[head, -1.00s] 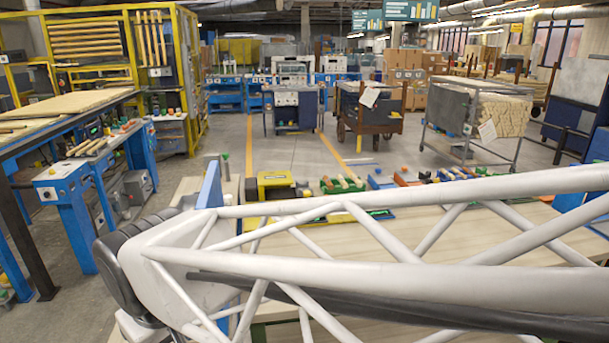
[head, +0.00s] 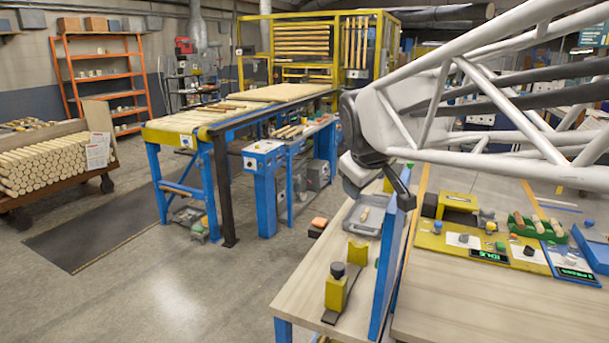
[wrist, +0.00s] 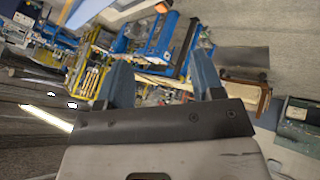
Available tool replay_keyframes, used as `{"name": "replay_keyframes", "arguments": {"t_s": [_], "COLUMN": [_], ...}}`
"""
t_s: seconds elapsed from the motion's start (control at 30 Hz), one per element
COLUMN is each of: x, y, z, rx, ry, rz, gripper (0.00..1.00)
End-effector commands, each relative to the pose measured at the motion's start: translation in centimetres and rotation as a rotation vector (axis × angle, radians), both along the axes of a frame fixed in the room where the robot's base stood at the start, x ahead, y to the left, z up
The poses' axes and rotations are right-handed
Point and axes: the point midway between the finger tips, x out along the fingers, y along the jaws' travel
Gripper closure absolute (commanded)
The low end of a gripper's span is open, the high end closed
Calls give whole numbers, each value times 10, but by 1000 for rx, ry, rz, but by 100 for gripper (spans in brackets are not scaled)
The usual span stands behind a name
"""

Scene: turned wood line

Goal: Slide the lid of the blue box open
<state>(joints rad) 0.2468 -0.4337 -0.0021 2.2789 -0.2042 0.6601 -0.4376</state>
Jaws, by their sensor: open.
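My gripper (wrist: 163,80) shows in the wrist view with its two blue-grey fingers well apart and nothing between them. It points out over the room, away from the tabletop. In the head view I see my white lattice arm across the upper right, but cannot make out the fingers. A blue object (head: 592,250) stands at the right edge of the head view on the table, cut off by the frame. I cannot tell whether it is the blue box, and no lid can be made out.
The wooden table (head: 480,325) has bare space at its front. A blue upright panel (head: 384,275) borders it on the left. Behind lie a yellow block (head: 458,202), a green tray (head: 538,228) of wooden pieces and small displays. A yellow stand (head: 337,292) is left of the panel.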

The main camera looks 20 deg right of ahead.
Motion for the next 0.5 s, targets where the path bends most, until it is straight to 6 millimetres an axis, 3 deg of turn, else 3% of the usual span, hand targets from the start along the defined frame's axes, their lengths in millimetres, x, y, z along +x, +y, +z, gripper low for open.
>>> {"name": "replay_keyframes", "arguments": {"t_s": [0.2,0.5], "x": [47,101], "y": [-59,-144], "z": [16,26], "rx": [-139,-325], "ry": [2,33], "rz": [57,139], "gripper": [39,39]}}
